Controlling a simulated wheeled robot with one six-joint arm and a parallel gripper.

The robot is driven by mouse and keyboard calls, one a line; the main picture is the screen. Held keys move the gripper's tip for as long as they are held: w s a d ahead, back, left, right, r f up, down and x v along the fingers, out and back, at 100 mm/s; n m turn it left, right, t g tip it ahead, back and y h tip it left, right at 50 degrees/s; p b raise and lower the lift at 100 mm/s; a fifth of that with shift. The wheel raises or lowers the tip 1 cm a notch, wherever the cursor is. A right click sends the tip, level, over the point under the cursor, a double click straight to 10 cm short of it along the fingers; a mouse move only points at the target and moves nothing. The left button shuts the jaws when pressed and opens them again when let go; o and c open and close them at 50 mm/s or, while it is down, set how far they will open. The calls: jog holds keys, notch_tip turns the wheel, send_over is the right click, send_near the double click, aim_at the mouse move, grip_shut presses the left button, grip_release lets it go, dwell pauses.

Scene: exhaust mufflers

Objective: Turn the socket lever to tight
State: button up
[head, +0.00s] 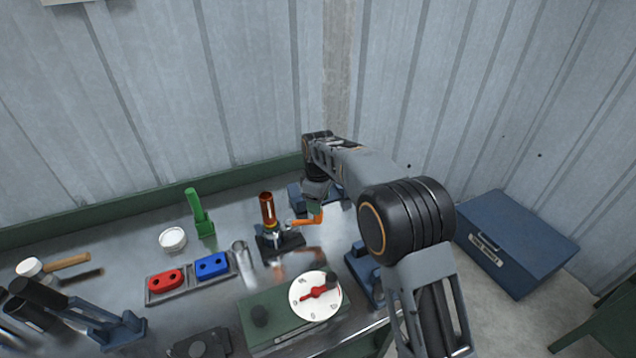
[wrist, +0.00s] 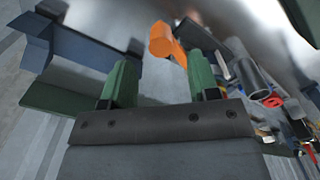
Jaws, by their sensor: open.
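The orange lever (head: 303,221) sticks out to the right from beside an upright copper-brown tube (head: 267,209) on a dark blue stand (head: 281,245). I take it to be the socket lever. My gripper (head: 317,204) is at the lever's right end, partly hidden by my arm. In the wrist view my green-fingered gripper (wrist: 163,64) is open, and the orange lever (wrist: 164,41) shows between and just beyond the fingertips. I cannot tell whether a finger touches it. No tight marking is readable.
A white dial (head: 316,297) with a red pointer sits on a green box (head: 262,318) in front. A blue toolbox (head: 515,245) is at right.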

notch_tip(320, 180, up, 9)
jog(key=shift+f, duration=0.15)
dwell(0.6)
jog(key=f+m, duration=0.2)
jog(key=s+f+m, duration=0.1)
jog(key=f, duration=0.1)
jog(key=shift+d, duration=0.3)
jog(key=s+d+r+m+t, duration=0.1)
jog(key=s+d+m+t, duration=0.1)
jog(key=s+d+m, duration=0.4)
jog(key=s+d+r+m+t, duration=0.1)
jog(key=s+d+m, duration=0.4)
jog(key=s+d, duration=1)
jog(key=shift+s+d+r+m+t, duration=0.2)
jog(key=shift+s+r+m+t, duration=0.3)
jog(key=shift+s, duration=1.15)
jog(key=shift+f, duration=0.15)
